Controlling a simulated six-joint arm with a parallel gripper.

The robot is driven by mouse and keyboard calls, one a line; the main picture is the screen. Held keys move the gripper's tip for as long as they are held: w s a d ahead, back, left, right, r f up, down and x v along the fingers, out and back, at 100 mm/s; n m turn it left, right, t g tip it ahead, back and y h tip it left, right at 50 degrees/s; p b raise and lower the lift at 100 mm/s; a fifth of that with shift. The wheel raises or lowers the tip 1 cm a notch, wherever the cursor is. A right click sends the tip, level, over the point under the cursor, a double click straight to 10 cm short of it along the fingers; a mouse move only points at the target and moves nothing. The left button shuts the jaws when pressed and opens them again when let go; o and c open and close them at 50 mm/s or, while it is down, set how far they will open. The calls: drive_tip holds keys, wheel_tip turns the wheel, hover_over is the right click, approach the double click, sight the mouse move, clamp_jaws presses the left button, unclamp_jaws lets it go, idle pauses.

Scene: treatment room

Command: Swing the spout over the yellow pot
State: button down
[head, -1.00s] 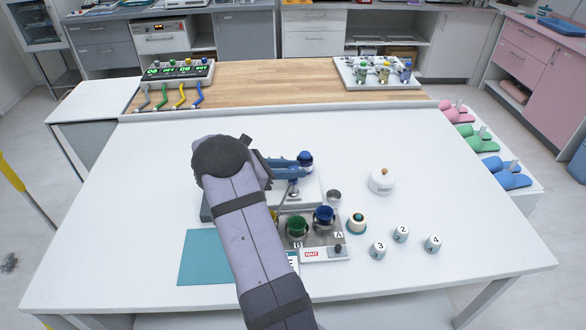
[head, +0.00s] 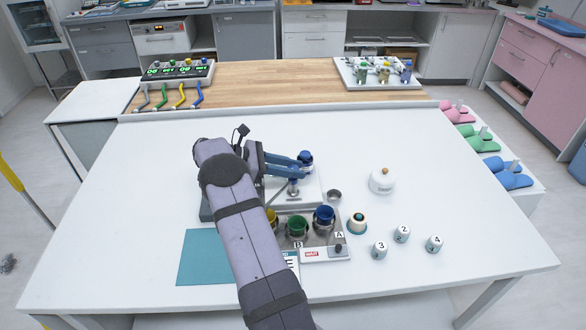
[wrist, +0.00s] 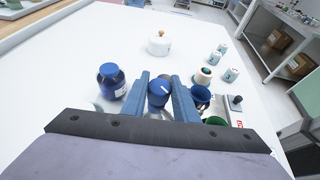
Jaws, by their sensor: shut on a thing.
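My gripper (head: 300,168) reaches in over the white dispenser base (head: 312,190). Its blue fingers (wrist: 160,98) are shut on a blue knob (wrist: 158,91), which shows between them in the wrist view. A small metal part (head: 293,189) shows below the fingers; I cannot make out the spout's tip or which pot it points at. The yellow pot (head: 271,217) is partly hidden by my arm, at the left of the row. The green pot (head: 297,227) and the blue pot (head: 324,216) stand to its right. In the wrist view the yellow pot is hidden.
A blue bottle (wrist: 111,82) stands close beside the fingers. A small metal cup (head: 334,195), a cream-topped jar (head: 357,222), a white round container (head: 381,181) and several numbered jars (head: 401,233) stand to the right. A teal mat (head: 207,258) lies front left. The table's far right is clear.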

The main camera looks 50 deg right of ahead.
drive_tip(key=c, duration=1.4)
unclamp_jaws()
drive_tip(key=b+v, duration=0.2)
drive_tip(key=v, duration=0.5)
drive_tip(key=shift+w+a, duration=0.1)
drive_tip(key=shift+a, duration=0.05)
